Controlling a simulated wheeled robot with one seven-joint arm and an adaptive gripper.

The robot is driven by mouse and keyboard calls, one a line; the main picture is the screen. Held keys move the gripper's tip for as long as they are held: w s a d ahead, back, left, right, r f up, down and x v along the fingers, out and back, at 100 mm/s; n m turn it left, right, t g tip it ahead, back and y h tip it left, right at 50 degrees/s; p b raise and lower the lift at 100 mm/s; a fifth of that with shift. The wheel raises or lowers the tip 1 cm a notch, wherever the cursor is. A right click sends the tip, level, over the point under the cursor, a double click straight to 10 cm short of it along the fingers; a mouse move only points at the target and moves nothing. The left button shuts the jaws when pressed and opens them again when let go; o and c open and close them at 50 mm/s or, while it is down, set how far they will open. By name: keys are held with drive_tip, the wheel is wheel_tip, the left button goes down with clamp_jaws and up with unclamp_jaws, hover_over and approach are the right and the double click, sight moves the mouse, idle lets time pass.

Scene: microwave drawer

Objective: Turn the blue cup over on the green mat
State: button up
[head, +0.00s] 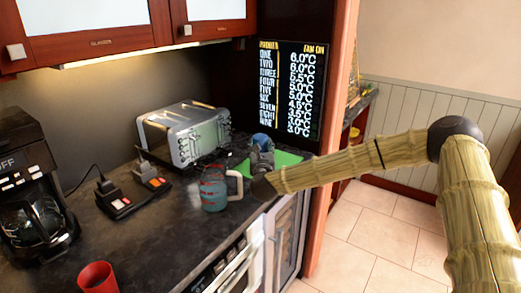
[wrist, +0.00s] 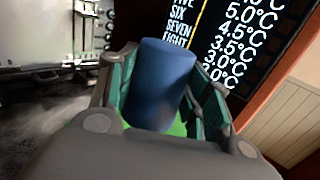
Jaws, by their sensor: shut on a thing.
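The blue cup (wrist: 158,85) stands between my gripper's fingers in the wrist view, tilted slightly in the picture. In the head view only a small part of the blue cup (head: 262,141) shows above my gripper (head: 261,156). My gripper (wrist: 163,95) is shut on the cup, with a finger on each side of it. The green mat (head: 287,160) lies on the dark counter under and behind my gripper. A strip of the mat (wrist: 178,129) shows beneath the cup. I cannot tell whether the cup touches the mat, nor which end is up.
A silver toaster (head: 190,133) stands left of the mat. A glass jug with a pale handle (head: 214,188) stands in front, near my arm. A lit display board (head: 291,90) is behind. A coffee maker (head: 32,180), power adapters (head: 117,200) and a red cup (head: 97,278) are at left.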

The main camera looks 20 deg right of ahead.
drive_tip(key=shift+f+b, duration=2.95)
drive_tip(key=shift+f, duration=0.15)
drive_tip(key=o, duration=1.1)
drive_tip(key=shift+o, duration=0.2)
